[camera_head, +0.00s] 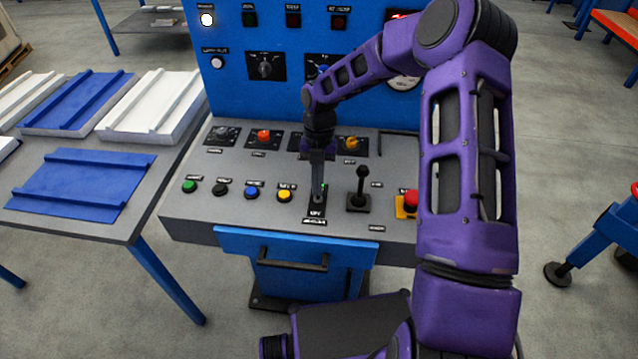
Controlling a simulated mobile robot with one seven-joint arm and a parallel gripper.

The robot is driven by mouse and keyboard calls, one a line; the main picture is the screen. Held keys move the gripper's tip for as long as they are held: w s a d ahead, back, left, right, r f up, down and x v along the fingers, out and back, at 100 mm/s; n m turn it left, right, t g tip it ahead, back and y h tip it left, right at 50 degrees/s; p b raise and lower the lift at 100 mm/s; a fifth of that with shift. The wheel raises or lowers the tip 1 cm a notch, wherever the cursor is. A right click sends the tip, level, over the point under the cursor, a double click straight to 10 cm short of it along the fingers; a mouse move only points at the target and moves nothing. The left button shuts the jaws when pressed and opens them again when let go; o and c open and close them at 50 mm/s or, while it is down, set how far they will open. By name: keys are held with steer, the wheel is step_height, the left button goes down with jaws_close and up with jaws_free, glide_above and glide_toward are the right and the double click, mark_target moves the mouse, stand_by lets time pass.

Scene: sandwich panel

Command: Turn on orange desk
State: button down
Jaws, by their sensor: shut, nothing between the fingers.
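The control desk (205,222) has a grey sloped top, a blue front and a blue upright panel; no desk that is orange as a whole shows. An orange-yellow knob (351,143) sits on a dark plate in the desk's back row, right of my gripper's upper part. A red-orange knob (263,136) is further left in that row. My gripper (318,196) points down, shut and empty, its tips at a small dark labelled control (316,211) in the front row. The tips hide most of this control, and I cannot tell whether they touch it.
A black lever (362,188) stands close right of my gripper, with a red mushroom button (411,200) beyond. Green, black, blue and yellow (284,196) buttons lie left. My purple arm hides the panel's right side. A table (145,200) with blue and white panels is left.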

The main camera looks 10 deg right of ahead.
steer(key=shift+s+a+f, duration=0.15)
steer(key=shift+s+f, duration=0.15)
steer(key=shift+s, duration=0.4)
steer(key=shift+a, duration=0.1)
